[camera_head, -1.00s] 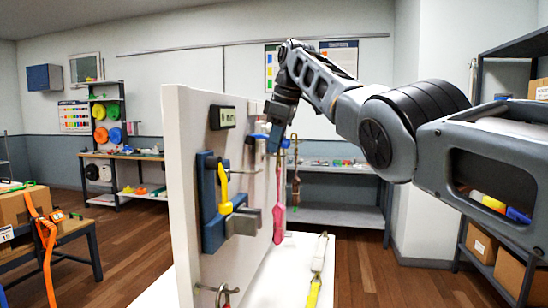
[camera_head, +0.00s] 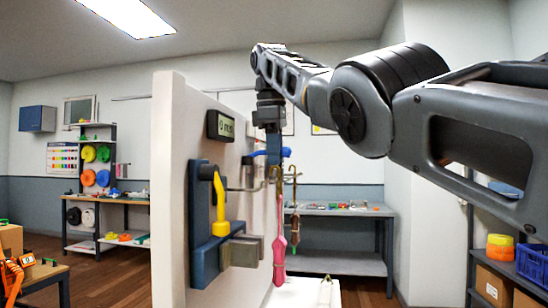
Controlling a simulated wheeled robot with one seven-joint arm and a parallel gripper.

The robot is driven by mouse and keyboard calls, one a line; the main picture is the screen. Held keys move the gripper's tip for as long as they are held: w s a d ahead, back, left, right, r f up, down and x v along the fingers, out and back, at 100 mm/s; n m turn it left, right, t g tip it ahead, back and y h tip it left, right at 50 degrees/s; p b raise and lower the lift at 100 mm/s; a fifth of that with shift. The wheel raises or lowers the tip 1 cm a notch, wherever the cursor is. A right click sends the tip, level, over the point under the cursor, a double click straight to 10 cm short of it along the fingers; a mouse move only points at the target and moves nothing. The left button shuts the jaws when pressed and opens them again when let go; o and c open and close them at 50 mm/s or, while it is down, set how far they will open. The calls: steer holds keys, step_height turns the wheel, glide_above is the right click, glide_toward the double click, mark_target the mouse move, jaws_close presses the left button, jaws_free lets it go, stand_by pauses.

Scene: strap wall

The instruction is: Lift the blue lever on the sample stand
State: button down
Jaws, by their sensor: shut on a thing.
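My gripper (camera_head: 273,154) points down at the right side of the white upright panel (camera_head: 172,190). Its jaws are shut on the blue lever (camera_head: 258,153), a short bright blue bar that shows on both sides of the fingers and seems to run out from the panel. The fingers cover its middle. A blue bracket (camera_head: 200,215) on the panel carries a yellow handle (camera_head: 220,205), hanging down, and a grey metal block (camera_head: 241,251). I cannot tell which of these parts belong to the sample stand.
A pink strap (camera_head: 280,245) hangs from a hook just below my gripper, with a brown strap (camera_head: 295,215) beside it. A small display (camera_head: 221,125) sits high on the panel. A workbench (camera_head: 340,210) stands behind, shelves (camera_head: 490,255) at right.

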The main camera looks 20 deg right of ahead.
steer(key=shift+f, duration=0.1)
steer(key=c, duration=1.3)
jaws_free()
steer(key=shift+a, duration=0.1)
steer(key=r+p, duration=0.1)
steer(key=r, duration=0.1)
steer(key=r+p, duration=0.2)
steer(key=r, duration=0.1)
steer(key=s+a+r+p, duration=0.1)
steer(key=r, duration=0.1)
steer(key=shift+r+p, duration=0.35)
steer(key=shift+p, duration=0.05)
steer(key=shift+d, duration=0.1)
